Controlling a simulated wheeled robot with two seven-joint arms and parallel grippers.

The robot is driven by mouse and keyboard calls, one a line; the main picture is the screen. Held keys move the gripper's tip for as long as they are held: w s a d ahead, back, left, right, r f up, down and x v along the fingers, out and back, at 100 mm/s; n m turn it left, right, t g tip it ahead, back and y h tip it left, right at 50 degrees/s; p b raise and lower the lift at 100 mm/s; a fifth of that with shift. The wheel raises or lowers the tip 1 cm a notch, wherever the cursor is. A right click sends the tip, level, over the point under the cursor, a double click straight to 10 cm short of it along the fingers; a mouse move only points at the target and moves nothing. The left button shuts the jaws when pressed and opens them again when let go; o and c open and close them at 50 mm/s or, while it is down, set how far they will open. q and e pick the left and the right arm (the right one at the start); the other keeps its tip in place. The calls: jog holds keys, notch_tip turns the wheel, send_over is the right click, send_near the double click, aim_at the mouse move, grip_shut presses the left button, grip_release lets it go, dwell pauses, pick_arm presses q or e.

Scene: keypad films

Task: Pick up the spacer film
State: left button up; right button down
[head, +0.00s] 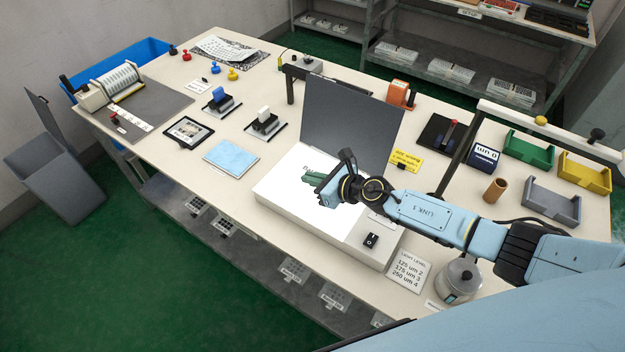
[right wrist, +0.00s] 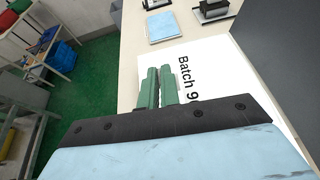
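A white lit panel (head: 318,222) lies on the bench in front of a dark upright board. Black print reading "Batch 9" (right wrist: 187,78) shows on the white surface in the right wrist view. No film edge stands out there, so I cannot tell the spacer film from the panel. My right gripper (head: 308,179) is over the far left part of the panel, beside the print, and partly covers it in the head view. Its green fingers (right wrist: 160,72) are close together, with nothing visible between them. I cannot tell whether they touch the surface. My left gripper is out of view.
The dark board (head: 350,120) stands behind the panel. A blue sheet (head: 231,157) and stamp-like tools (head: 265,124) lie to its left. A yellow label (head: 405,161), a metal pot (head: 460,279) and coloured trays (head: 528,150) are to the right.

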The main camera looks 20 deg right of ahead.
notch_tip(320, 180, up, 6)
jog(key=p, duration=0.4)
jog(key=shift+w+a+r, duration=0.1)
jog(key=shift+a+r, duration=0.05)
jog(key=shift+r, duration=0.05)
jog(key=shift+a+r, duration=0.1)
jog(key=shift+r, duration=0.15)
jog(key=shift+d+r+p, duration=0.2)
jog(key=shift+r+p, duration=0.25)
jog(key=shift+p, duration=0.05)
jog(key=shift+r+b, duration=0.65)
jog(key=shift+r, duration=0.45)
jog(key=b, duration=1.1)
send_over(312, 200)
jog(key=shift+n+g, duration=0.3)
notch_tip(312, 200, down, 8)
jog(key=shift+a+r, duration=0.1)
jog(key=shift+r, duration=0.05)
notch_tip(312, 200, down, 10)
jog(key=b, duration=0.5)
